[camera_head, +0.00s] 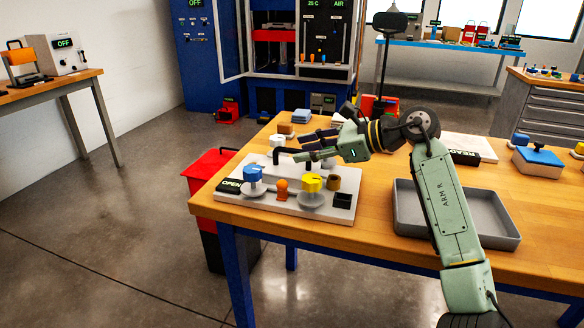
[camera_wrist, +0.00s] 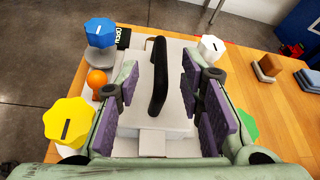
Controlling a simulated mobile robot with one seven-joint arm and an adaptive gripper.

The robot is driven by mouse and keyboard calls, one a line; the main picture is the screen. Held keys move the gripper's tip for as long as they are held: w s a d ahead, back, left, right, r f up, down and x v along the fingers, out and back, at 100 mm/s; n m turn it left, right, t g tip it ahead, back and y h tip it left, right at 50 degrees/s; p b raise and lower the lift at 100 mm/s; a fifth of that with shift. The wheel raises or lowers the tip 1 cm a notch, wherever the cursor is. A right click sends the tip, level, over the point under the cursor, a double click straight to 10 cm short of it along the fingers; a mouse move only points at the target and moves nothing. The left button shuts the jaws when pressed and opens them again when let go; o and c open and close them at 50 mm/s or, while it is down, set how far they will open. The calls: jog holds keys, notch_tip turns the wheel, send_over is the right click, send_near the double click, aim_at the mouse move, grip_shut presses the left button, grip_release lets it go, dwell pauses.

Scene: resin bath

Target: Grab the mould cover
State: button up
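The mould cover shows in the wrist view as a pale block (camera_wrist: 140,118) with an upright black bar handle (camera_wrist: 158,75) on top. In the head view, the black handle (camera_head: 278,156) shows beside the finger ends, and much of the cover is hard to make out. My gripper (camera_head: 303,147) reaches over it from the right. In the wrist view, its purple-padded fingers (camera_wrist: 160,80) are open, one on each side of the handle, with clear gaps to it.
The pale base plate (camera_head: 255,203) carries a blue knob (camera_head: 253,174), an orange knob (camera_head: 282,188), a yellow knob (camera_head: 311,183) and a black OPEN sign (camera_head: 231,186). A white knob (camera_wrist: 211,46) is close to the right finger. An empty grey tray (camera_head: 408,215) lies right.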

aim_at(292, 150)
jog(key=p+x, duration=0.1)
jog(key=x, duration=0.3)
jog(key=shift+a+r, duration=0.1)
jog(key=shift+a, duration=0.05)
grip_shut()
jog(key=shift+r, duration=0.1)
dwell(0.8)
